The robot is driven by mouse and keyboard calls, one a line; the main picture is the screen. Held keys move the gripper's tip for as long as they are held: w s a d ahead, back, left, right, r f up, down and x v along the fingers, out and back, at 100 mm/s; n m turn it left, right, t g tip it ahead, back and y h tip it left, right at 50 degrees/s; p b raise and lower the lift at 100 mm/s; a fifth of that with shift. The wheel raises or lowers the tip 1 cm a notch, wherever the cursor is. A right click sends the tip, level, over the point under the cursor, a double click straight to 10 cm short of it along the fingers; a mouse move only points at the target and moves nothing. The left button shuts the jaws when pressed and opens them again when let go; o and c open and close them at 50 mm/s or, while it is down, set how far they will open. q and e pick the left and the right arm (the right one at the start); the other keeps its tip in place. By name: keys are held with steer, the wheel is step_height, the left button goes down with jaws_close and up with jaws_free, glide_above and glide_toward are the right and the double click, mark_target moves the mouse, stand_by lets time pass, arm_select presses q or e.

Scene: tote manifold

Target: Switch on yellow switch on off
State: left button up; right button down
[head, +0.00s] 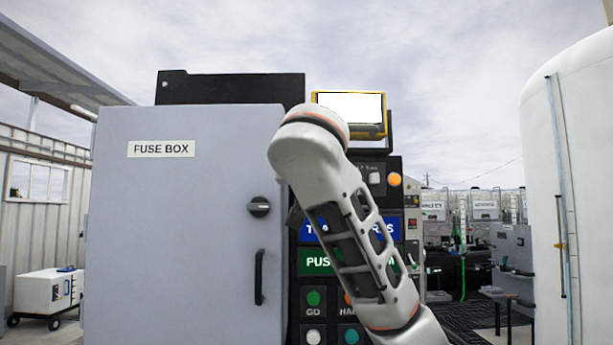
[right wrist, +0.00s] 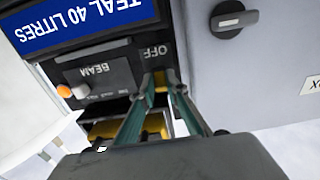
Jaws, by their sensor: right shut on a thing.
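In the head view my right arm crosses in front of the control panel and hides the gripper and the switch. My left gripper is in neither view.
A grey fuse box (head: 184,230) with a knob (head: 259,207) and handle stands left of the panel. A yellow-framed lamp (head: 349,106) sits on top. Green GO (head: 313,298) and other buttons are below. An orange light (right wrist: 64,91) and white knob (right wrist: 81,91) sit near the switch.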

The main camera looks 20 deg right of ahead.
steer(key=shift+r+g, duration=0.3)
steer(key=shift+g, duration=0.5)
steer(key=c, duration=2)
jaws_free()
